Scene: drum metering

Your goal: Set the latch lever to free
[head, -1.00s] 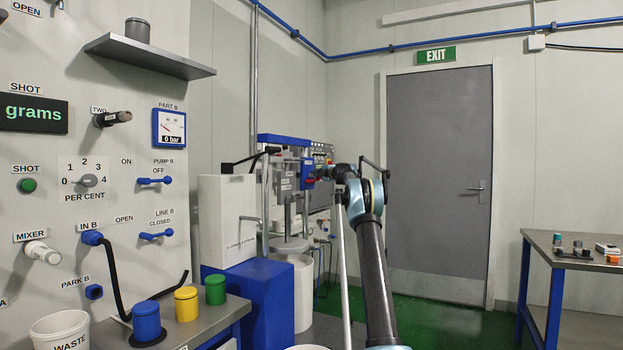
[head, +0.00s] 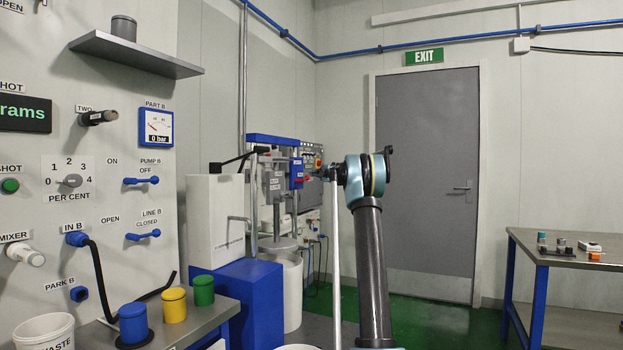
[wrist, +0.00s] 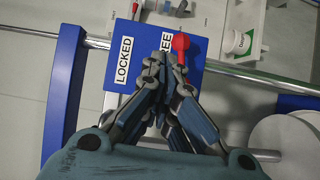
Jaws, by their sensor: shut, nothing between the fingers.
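The latch is a blue plate (wrist: 150,60) with LOCKED and FREE labels in the wrist view. It shows as a small blue box (head: 297,173) on the drum frame in the head view. The latch lever's red knob (wrist: 180,42) is on the FREE side, just right of that label. My gripper (wrist: 168,62) is shut and empty, its fingertips over the lower part of the FREE label, left of and close to the red lever. The fingers hide part of the lever and plate; contact cannot be told.
In the head view, a blue drum stand (head: 245,290) is left of my arm, and a table (head: 560,255) stands right.

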